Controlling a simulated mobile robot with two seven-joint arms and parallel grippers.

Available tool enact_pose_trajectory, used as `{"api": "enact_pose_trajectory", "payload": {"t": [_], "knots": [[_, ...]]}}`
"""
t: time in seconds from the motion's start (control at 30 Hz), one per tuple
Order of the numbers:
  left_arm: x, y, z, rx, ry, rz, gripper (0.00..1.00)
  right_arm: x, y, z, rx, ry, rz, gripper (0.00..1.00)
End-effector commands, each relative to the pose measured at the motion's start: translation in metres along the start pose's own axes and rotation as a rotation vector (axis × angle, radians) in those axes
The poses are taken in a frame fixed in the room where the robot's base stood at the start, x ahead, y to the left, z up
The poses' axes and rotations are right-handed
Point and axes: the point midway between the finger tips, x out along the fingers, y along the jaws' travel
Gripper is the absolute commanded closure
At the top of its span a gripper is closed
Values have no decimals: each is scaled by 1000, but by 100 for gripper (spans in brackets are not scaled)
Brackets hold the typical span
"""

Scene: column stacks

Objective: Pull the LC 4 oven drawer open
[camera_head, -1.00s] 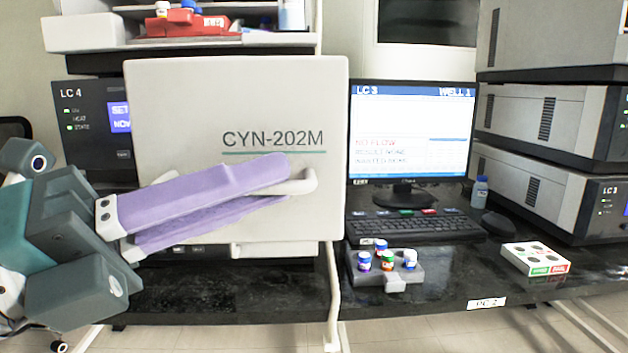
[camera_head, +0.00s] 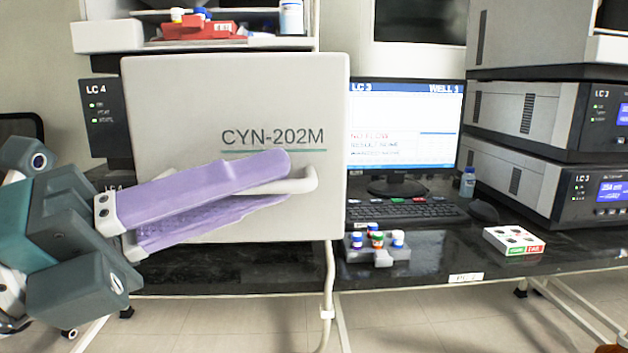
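The oven drawer front (camera_head: 235,95) is a large pale panel marked CYN-202M, standing out in front of the dark LC 4 unit (camera_head: 98,125), whose label strip shows at its left. A pale bar handle (camera_head: 307,181) sits on the panel's lower right part. My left gripper (camera_head: 284,180) reaches in from the left, its two purple fingers closed above and below the handle, whose right end sticks out past them. The fingers hide most of the handle. The panel hides most of LC 4 and the drawer's inside. My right gripper is not in view.
Right of the drawer are a monitor (camera_head: 410,120), a keyboard (camera_head: 400,212), a grey vial rack (camera_head: 385,258) and a white box (camera_head: 512,240) on the black bench (camera_head: 440,250). LC 3 units (camera_head: 520,150) are stacked at the right. Open floor shows below the bench.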

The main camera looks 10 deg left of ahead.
Motion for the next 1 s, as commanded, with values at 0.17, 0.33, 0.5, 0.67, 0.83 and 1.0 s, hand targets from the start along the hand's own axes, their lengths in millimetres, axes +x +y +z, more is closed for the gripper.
{"api": "enact_pose_trajectory", "payload": {"t": [0.17, 0.33, 0.5, 0.67, 0.83, 1.0], "knots": [[0, 0, 0, 1, 0, 0, 63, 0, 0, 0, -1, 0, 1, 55], [0, 0, 0, 1, 0, 0, 59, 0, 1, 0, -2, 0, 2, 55], [-1, 0, 0, 0, 0, 1, 59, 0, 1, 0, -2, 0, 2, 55], [-19, 3, -1, 0, 0, 4, 59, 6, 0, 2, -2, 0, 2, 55], [-53, 3, -2, 0, 1, 5, 59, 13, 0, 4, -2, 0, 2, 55], [-83, 2, -1, -2, 0, 4, 59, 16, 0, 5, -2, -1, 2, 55]]}}
